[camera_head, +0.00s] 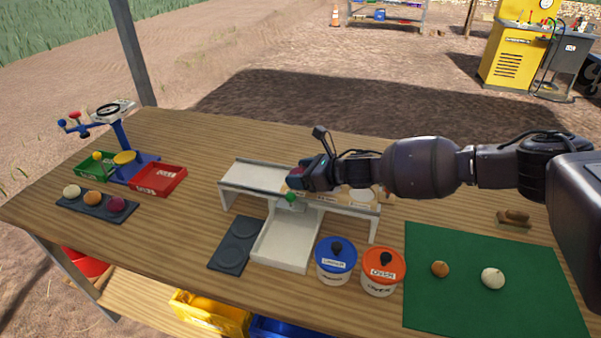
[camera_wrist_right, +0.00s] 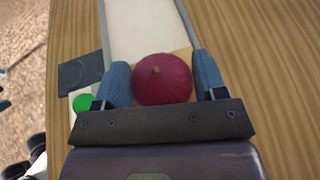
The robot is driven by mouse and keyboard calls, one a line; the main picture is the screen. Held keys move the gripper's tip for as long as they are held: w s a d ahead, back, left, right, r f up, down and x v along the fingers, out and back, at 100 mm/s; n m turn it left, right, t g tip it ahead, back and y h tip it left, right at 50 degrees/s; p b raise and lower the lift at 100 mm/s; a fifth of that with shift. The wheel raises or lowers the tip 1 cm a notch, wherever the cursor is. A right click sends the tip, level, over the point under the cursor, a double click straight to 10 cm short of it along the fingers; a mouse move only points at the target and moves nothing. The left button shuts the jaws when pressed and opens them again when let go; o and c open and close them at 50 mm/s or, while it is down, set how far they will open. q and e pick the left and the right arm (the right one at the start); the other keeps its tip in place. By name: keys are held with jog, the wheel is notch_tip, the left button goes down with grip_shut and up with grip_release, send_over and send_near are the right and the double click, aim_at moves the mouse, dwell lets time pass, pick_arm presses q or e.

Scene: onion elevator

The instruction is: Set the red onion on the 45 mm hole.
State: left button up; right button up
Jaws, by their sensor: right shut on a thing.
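My right gripper (camera_head: 299,176) is over the middle of the raised white bench. In the right wrist view its two blue-grey fingers (camera_wrist_right: 163,80) are shut on the red onion (camera_wrist_right: 163,79), one on each side, stem facing the camera. In the head view the gripper mostly hides this onion. The white bench (camera_head: 250,177) has a flat channel at left and a wooden part with pale round areas (camera_head: 362,196) at right. The 45 mm hole cannot be picked out; the arm and onion cover part of the top. My left gripper is not in view.
A green knob (camera_head: 291,197) sits at the bench's front, above a white chute (camera_head: 287,240). Blue-lidded (camera_head: 336,256) and orange-lidded (camera_head: 382,268) tubs stand at front right. A dark tray (camera_head: 72,204) at left holds three round items. A green mat (camera_head: 465,310) lies at right.

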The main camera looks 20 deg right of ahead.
jog(key=shift+s+f, duration=0.2)
jog(key=shift+f, duration=0.25)
jog(key=o, duration=1)
jog(key=shift+s, duration=0.1)
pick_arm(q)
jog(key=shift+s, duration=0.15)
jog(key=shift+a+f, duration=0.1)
pick_arm(e)
jog(key=shift+d, duration=0.15)
jog(key=shift+s+d+r, duration=0.1)
jog(key=shift+s+d, duration=0.1)
jog(key=shift+d, duration=0.05)
jog(key=v, duration=0.4)
jog(key=r+p+v, duration=0.1)
jog(key=v, duration=0.4)
jog(key=shift+a, duration=0.1)
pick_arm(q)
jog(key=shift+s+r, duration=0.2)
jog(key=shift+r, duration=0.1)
pick_arm(e)
jog(key=shift+s+r, duration=0.2)
jog(key=shift+s, duration=0.1)
